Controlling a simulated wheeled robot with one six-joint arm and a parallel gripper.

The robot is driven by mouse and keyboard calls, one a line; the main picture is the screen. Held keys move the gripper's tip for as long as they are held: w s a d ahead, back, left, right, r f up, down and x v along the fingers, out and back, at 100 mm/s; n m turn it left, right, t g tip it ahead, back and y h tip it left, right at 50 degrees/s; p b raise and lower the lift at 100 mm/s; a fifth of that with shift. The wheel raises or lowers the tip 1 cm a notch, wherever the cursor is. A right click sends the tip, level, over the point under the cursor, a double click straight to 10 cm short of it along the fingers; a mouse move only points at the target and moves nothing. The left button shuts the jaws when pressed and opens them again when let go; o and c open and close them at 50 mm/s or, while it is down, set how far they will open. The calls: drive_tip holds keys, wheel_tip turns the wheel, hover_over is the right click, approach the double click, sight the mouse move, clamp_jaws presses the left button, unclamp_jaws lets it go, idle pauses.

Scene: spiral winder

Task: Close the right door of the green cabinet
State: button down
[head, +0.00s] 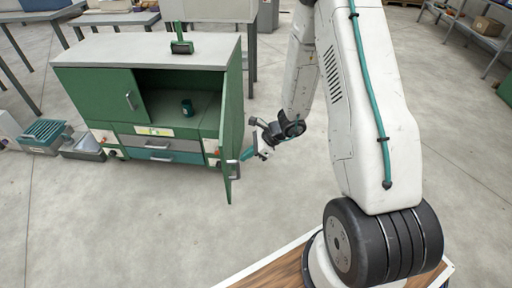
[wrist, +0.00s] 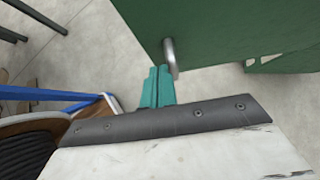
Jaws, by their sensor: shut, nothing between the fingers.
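The green cabinet (head: 100,84) stands at the left in the head view, with a pale grey top. Its left door is shut. Its right door (head: 231,125) stands wide open, swung out toward me, and shows nearly edge-on. The door's metal handle (head: 234,163) is on its outer face; in the wrist view the handle (wrist: 170,55) hangs from the green door panel (wrist: 215,28). My gripper (head: 259,154) is just to the right of the open door. Its teal fingers (wrist: 157,88) are together and empty, close by the handle. I cannot tell whether they touch it.
A dark green cup (head: 187,108) stands inside the open compartment. A green object (head: 181,42) stands on the cabinet top. A teal crate (head: 43,135) and a grey bin (head: 84,149) lie on the floor at left. The floor in front of the cabinet is clear.

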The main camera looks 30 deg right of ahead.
drive_tip(key=shift+w+a+f, duration=0.1)
drive_tip(key=shift+w+a, duration=0.25)
drive_tip(key=shift+a, duration=0.35)
drive_tip(key=shift+w+a+f, duration=0.15)
drive_tip(key=shift+w+a, duration=0.2)
drive_tip(key=shift+a, duration=0.35)
drive_tip(key=shift+w+a+f, duration=0.1)
drive_tip(key=shift+w+a, duration=0.25)
drive_tip(key=shift+a, duration=0.35)
